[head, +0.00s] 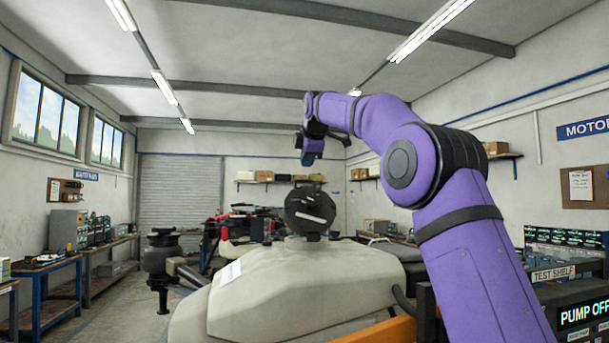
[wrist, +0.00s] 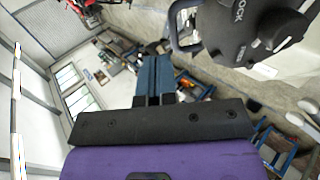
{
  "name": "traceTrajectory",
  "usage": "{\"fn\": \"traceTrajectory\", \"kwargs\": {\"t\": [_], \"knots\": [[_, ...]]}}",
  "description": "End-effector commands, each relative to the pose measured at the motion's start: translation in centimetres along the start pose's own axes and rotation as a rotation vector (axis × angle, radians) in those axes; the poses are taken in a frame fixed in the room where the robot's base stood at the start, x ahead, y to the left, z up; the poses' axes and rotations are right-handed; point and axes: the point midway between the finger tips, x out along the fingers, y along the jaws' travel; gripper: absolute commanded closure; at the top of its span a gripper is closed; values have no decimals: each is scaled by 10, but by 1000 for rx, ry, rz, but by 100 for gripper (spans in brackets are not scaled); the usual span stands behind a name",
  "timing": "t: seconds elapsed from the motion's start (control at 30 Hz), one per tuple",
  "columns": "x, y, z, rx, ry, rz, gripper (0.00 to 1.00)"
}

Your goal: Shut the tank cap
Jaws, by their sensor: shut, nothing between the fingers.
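The tank (head: 290,285) is a large off-white body in the lower middle of the head view. Its black round tank cap (head: 310,208) stands raised on edge above the top of the tank, so it is open. In the wrist view my gripper's blue fingers (wrist: 153,70) are together and empty, left of the cap.
Red and black drone parts (head: 240,225) lie behind the tank. A black pot-like unit (head: 162,255) stands to the left. A blue workbench (head: 45,290) is at far left; a test shelf (head: 555,272) and pump display (head: 582,310) are at right. Air above the tank is open.

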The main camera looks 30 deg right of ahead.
Motion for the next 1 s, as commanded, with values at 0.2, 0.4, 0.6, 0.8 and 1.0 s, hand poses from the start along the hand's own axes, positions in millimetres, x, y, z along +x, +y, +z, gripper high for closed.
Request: {"fn": "traceTrajectory", "kwargs": {"t": [0.2,0.4,0.6,0.8,1.0], "knots": [[-79,-10,2,-2,0,-13,100],[-86,-14,3,-2,0,-23,100],[-55,-15,3,-2,-1,-24,100],[-17,-16,3,-2,-1,-24,100],[18,-16,3,-2,0,-22,100]]}}
